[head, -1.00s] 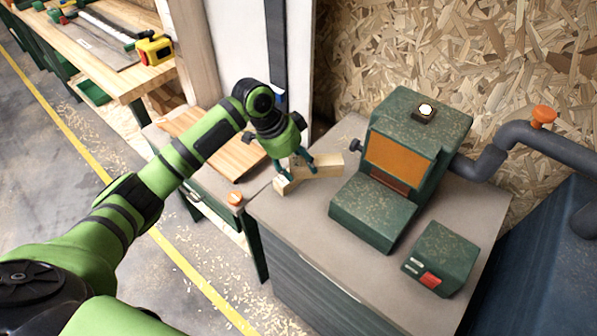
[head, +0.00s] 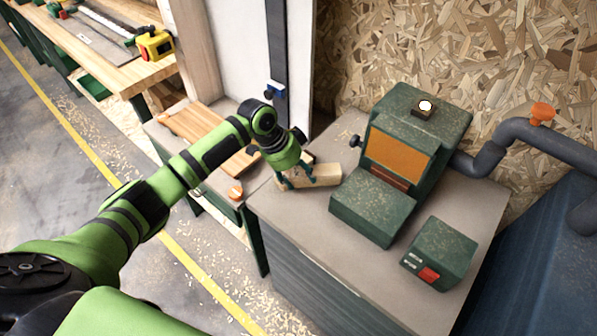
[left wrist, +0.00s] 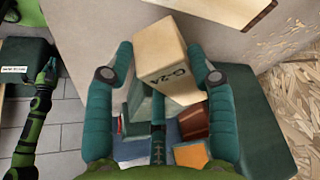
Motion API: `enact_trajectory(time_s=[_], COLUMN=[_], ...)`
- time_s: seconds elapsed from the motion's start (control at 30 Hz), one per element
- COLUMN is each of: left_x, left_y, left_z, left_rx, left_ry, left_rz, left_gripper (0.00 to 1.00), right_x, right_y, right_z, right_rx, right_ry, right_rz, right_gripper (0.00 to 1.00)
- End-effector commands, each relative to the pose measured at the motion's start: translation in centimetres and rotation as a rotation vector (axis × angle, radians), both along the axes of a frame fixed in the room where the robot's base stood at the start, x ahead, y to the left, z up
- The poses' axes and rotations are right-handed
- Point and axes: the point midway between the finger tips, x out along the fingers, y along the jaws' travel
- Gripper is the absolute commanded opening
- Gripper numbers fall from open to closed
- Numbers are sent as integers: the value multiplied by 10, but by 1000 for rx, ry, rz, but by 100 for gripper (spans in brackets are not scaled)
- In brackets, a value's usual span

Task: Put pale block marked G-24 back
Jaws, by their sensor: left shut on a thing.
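The pale wooden block (head: 322,177) is at the left back part of the grey cabinet top, left of the green machine. In the left wrist view, the block (left wrist: 168,52) carries a dark marking that reads like G-24 or G-2A. My left gripper (head: 300,176) points down and is shut on the block, its fingers on either side. In the left wrist view, the fingers of my left gripper (left wrist: 160,76) flank the block. Whether the block rests on the top or is just above it, I cannot tell.
A green machine (head: 415,130) with an orange window stands right of the block. A green box with a red switch (head: 440,254) is in front of it. Wooden boards (head: 195,123) lie on the lower bench to the left.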

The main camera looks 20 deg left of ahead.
Motion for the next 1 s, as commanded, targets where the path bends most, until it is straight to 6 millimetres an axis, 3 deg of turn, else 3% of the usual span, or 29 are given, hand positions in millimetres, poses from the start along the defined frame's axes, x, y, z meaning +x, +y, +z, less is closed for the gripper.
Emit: enact_trajectory(time_s=[0.17, 0.2, 0.23, 0.27, 0.67, 0.83, 1.0], left_x=[0, 0, 0, 0, 0, -1, -8], left_y=[0, 0, 0, 0, 0, 6, 20], left_z=[-3, -3, -3, -3, 2, 23, 59], left_rx=[-1, 0, 0, 0, 0, 0, 1], left_ry=[-1, 0, 0, 0, -2, -5, -6], left_rz=[-1, 0, 0, 0, -1, 1, -1], left_gripper=[23, 63, 75, 79, 79, 79, 79], right_x=[0, 0, 0, 0, -1, -1, -1], right_y=[0, 0, 0, 0, 0, 0, 0], right_z=[-1, -1, -1, -1, 1, -1, -10], right_rx=[0, 0, 0, 0, 0, 0, 0], right_ry=[1, 1, 1, 1, 1, 1, 1], right_rz=[-1, -1, -1, -1, -1, -1, -1], right_gripper=[0, 0, 0, 0, 0, 0, 0])
